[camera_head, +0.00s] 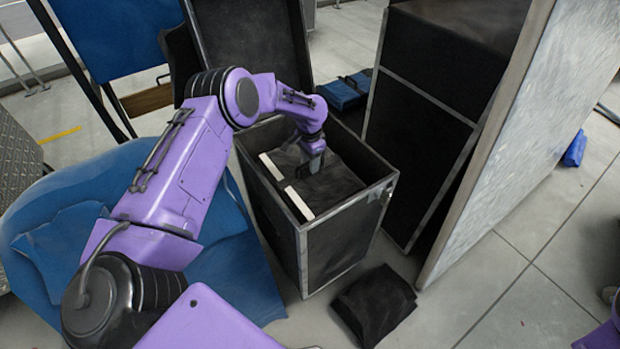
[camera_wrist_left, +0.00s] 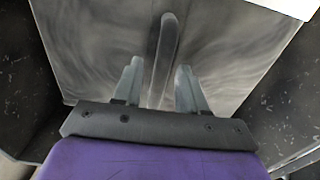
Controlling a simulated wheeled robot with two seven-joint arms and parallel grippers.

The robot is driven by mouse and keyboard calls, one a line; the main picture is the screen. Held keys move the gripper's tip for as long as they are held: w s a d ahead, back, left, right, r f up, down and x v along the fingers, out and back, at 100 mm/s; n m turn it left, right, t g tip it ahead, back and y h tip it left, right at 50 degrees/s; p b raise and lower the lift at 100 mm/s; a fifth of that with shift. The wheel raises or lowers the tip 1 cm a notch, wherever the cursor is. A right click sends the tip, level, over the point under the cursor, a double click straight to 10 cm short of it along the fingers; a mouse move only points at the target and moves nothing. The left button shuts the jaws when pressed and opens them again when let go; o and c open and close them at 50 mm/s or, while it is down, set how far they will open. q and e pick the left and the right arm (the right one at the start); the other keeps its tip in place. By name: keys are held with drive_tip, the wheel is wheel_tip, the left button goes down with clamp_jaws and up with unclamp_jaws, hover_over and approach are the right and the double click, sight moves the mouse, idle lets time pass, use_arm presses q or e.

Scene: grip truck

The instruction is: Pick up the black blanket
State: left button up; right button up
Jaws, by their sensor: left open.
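Black folded blankets (camera_head: 330,187) lie inside an open black case (camera_head: 345,235) in the head view. My left gripper (camera_head: 314,163) reaches down into the case from above, over the black cloth. In the left wrist view the jaws (camera_wrist_left: 158,75) are open. A fold of the dark cloth (camera_wrist_left: 165,45) runs between the two fingers, and cloth spreads around them. Whether the fingers touch the cloth is hard to tell. Another folded black blanket (camera_head: 375,305) lies on the floor in front of the case. My right gripper is not in view.
White strips (camera_head: 298,203) stand along the left side of the blankets. The case walls surround the gripper closely. A tall dark cabinet (camera_head: 420,130) and a light panel (camera_head: 530,140) stand at right. Blue cloth (camera_head: 225,270) lies left of the case.

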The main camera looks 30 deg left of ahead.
use_arm(q)
drive_tip(key=shift+f, duration=0.4)
drive_tip(key=shift+r, duration=0.1)
clamp_jaws()
idle(1.0)
